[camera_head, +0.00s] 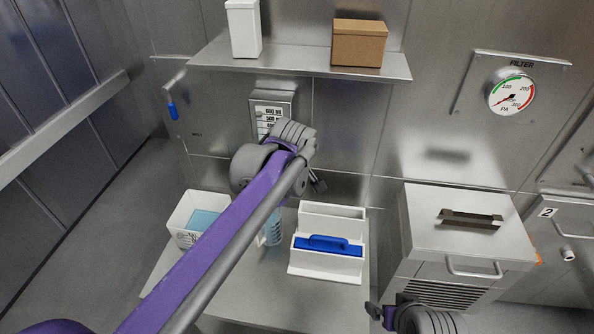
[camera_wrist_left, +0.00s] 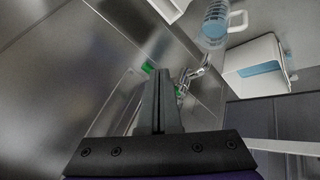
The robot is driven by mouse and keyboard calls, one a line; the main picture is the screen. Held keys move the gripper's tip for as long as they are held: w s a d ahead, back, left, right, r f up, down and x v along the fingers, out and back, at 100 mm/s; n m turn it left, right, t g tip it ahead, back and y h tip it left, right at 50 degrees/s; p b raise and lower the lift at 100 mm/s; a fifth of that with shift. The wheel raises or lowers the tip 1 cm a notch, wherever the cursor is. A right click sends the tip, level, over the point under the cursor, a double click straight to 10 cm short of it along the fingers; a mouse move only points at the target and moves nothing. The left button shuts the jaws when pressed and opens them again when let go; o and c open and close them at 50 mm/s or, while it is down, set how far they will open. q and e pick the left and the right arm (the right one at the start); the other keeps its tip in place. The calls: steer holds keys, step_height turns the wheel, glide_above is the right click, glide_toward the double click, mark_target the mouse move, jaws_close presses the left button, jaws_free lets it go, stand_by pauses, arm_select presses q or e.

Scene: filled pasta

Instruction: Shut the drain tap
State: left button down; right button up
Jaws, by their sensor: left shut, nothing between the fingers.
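A small metal tap (camera_wrist_left: 193,75) with a green part shows in the left wrist view, just right of my left fingers. A second green patch (camera_wrist_left: 148,67) lies left of the fingertips; I cannot tell if it is a reflection in the steel. My left gripper (camera_wrist_left: 161,75) is shut and empty, close to the tap; I cannot tell whether they touch. In the head view my left gripper (camera_head: 319,184) is small and dark by the back wall, and my arm hides the tap. My right gripper (camera_head: 384,312) is at the bottom edge, its jaw state unclear.
A white tub with blue contents (camera_head: 187,230), a clear jug (camera_head: 272,233) and a white caddy (camera_head: 331,218) with a blue-handled item stand on the counter below. A steel shelf (camera_head: 290,62) overhangs the wall. A steel box (camera_head: 450,215) stands at right.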

arm_select(q)
steer(key=r, duration=0.1)
steer(key=s+d+r, duration=0.1)
steer(key=r, duration=0.1)
steer(key=s+r, duration=0.1)
steer(key=r, duration=0.1)
steer(key=shift+d+r, duration=0.1)
steer(key=shift+d, duration=0.1)
steer(key=s+a+f+m, duration=0.3)
steer(key=s+a+f, duration=0.2)
steer(key=s, duration=0.3)
steer(key=s+a+f+m, duration=0.3)
steer(key=s+a+f, duration=0.2)
steer(key=s+f, duration=0.2)
steer(key=s+a+f+m+g, duration=0.1)
steer(key=s+a+f+m, duration=0.2)
steer(key=s, duration=0.7)
step_height(320, 180, down, 3)
steer(key=shift+a+r, duration=0.1)
steer(key=shift+a, duration=1)
